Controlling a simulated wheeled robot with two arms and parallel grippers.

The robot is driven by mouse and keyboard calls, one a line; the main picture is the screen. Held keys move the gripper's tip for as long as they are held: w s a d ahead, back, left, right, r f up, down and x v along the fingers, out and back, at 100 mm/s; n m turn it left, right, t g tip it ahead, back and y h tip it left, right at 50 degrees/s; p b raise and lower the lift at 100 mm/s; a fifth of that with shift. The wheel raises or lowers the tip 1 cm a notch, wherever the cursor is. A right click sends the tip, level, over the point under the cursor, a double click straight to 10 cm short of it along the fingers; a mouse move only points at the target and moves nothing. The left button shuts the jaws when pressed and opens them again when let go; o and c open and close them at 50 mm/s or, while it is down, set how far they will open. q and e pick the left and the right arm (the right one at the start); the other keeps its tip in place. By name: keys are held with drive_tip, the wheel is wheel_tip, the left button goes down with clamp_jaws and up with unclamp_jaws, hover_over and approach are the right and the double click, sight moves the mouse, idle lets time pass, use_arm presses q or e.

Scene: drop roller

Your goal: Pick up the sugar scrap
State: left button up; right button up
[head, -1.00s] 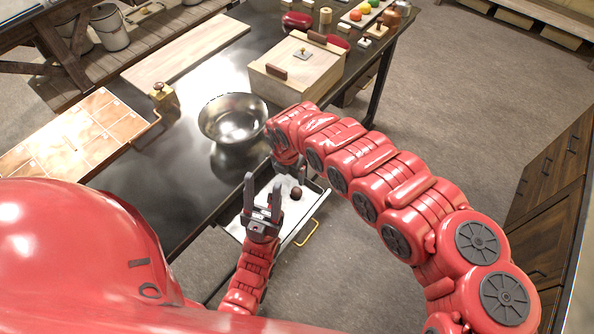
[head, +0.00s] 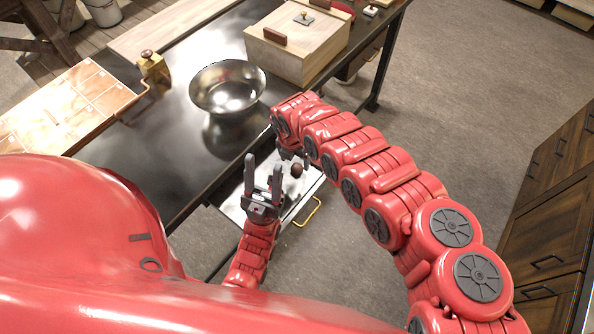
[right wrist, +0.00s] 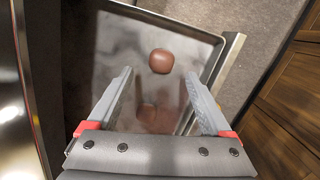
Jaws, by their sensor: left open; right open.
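A small round brown lump, which I take to be the sugar scrap (head: 297,170), lies in the open metal drawer (head: 234,213). In the right wrist view the lump (right wrist: 161,61) rests on the shiny drawer floor, beyond and between the fingertips, touching neither. My right gripper (right wrist: 158,78) is open and empty, pointing down into the drawer. In the head view my right gripper (head: 292,156) is partly hidden by its own wrist, just beside the lump. My left gripper (head: 263,168) is open and empty, fingers up, in front of the drawer at its left.
A metal bowl (head: 228,88) and a wooden box (head: 296,45) stand on the dark table above the drawer. The drawer has a brass handle (head: 308,213). A tiled board (head: 62,108) lies at left. Wooden cabinets (head: 548,210) stand at right, with clear floor between.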

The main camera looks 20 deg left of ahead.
sight(297, 167)
drive_tip(key=f+b, duration=0.2)
drive_tip(key=f, duration=0.1)
drive_tip(key=w+f, duration=0.1)
drive_tip(key=f, duration=0.1)
drive_tip(key=shift+d+b, duration=0.15)
drive_tip(key=shift+b, duration=0.25)
drive_tip(key=shift+r, duration=0.2)
drive_tip(key=shift+s, duration=0.1)
drive_tip(key=shift+c, duration=1)
clamp_jaws()
